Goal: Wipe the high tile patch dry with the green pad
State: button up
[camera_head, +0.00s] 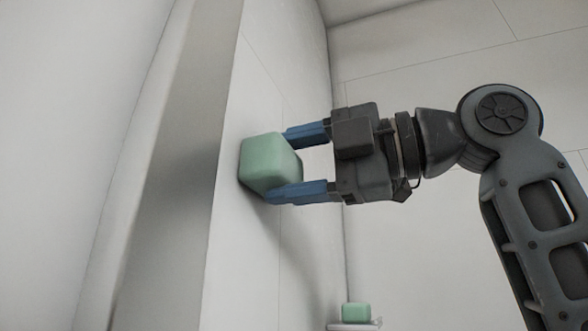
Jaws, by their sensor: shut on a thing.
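The green pad (268,163) is a rounded pale green block at the middle left of the head view. My gripper (296,166), with two blue fingers, is shut on it, one finger above and one below. The pad's far face is at the tiled wall (262,85) and appears to touch it. The part of the wall behind the pad is hidden, and I see no distinct wet patch on the tiles that show.
A second green block (356,312) sits on a small white shelf (352,325) at the bottom. A grey vertical strip (185,170) runs along the wall's left edge. More pale tiled wall (440,60) stands behind my arm. The space below my gripper is clear.

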jog(key=shift+r, duration=0.6)
jog(key=w+d+p, duration=0.2)
jog(key=w+p, duration=0.1)
jog(key=w, duration=0.5)
jog(key=w+d+p, duration=0.3)
jog(key=w, duration=0.5)
jog(key=shift+w, duration=0.35)
dwell(0.7)
jog(key=shift+f, duration=0.1)
jog(key=shift+b+v, duration=0.6)
jog(key=shift+v, duration=2.4)
jog(key=v, duration=0.3)
